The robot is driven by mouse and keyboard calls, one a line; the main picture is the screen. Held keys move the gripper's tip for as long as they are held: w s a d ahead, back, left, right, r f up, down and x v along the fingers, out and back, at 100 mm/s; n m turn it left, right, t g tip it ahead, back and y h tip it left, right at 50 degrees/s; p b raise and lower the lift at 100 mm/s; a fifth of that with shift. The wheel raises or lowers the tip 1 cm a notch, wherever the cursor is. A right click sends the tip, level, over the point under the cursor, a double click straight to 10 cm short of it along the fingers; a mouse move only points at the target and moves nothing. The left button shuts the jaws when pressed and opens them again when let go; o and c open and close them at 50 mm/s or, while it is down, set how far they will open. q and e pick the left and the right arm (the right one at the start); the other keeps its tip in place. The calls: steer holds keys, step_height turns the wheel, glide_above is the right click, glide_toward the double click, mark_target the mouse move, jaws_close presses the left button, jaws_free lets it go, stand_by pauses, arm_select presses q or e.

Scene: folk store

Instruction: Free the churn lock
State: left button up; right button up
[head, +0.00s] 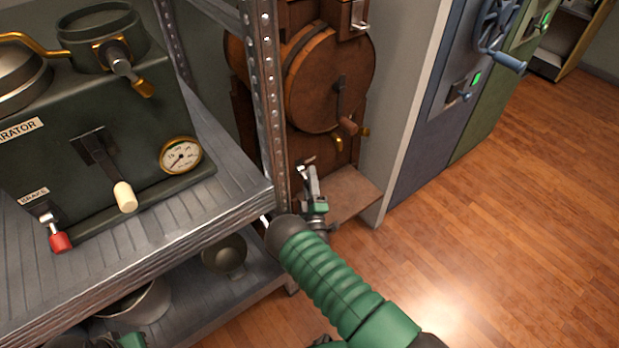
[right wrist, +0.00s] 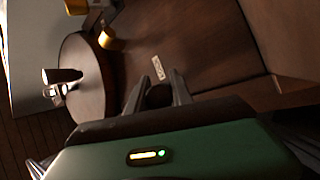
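The wooden churn (head: 328,80), a brown barrel with a crank (head: 340,95), stands behind the metal shelf post. My right gripper (head: 312,180) is low in front of it, above its wooden base. In the right wrist view, dark fingers (right wrist: 158,92) stand apart on either side of a small dark rounded thing. I cannot tell whether they press on it. A small pale label (right wrist: 158,68) is on the wood just beyond; its text is unreadable. I cannot make out the lock itself for sure. Part of my left arm shows at the bottom left; its fingers are not clear.
A grey metal shelf (head: 190,215) with a post (head: 268,100) stands left of my right arm. It holds a dark green separator (head: 60,140) with levers and a gauge (head: 181,156). A blue cabinet (head: 435,120) is at the right. The wooden floor (head: 500,230) is clear.

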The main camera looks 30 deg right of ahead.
steer(key=shift+f, duration=0.1)
jaws_close()
steer(key=shift+a+f, duration=0.1)
steer(key=shift+f, duration=0.05)
stand_by(0.8)
steer(key=r+n+g+y+p, duration=0.1)
steer(key=g+p, duration=0.1)
steer(key=p, duration=0.2)
steer(key=r+n+g+y+p, duration=0.1)
steer(key=g+p, duration=0.1)
steer(key=p, duration=0.3)
steer(key=r+n+g+y+p, duration=0.1)
steer(key=n+g+p, duration=0.1)
steer(key=p, duration=0.2)
steer(key=shift+s+r+y, duration=0.15)
steer(key=shift+s+y, duration=0.15)
steer(key=n+g+p, duration=0.1)
steer(key=g+p, duration=0.1)
steer(key=shift+w+r+p, duration=0.1)
steer(key=shift+r+p, duration=0.1)
steer(key=shift+p, duration=0.2)
steer(key=shift+g+p, duration=0.35)
steer(key=shift+g, duration=0.25)
steer(key=shift+y, duration=0.3)
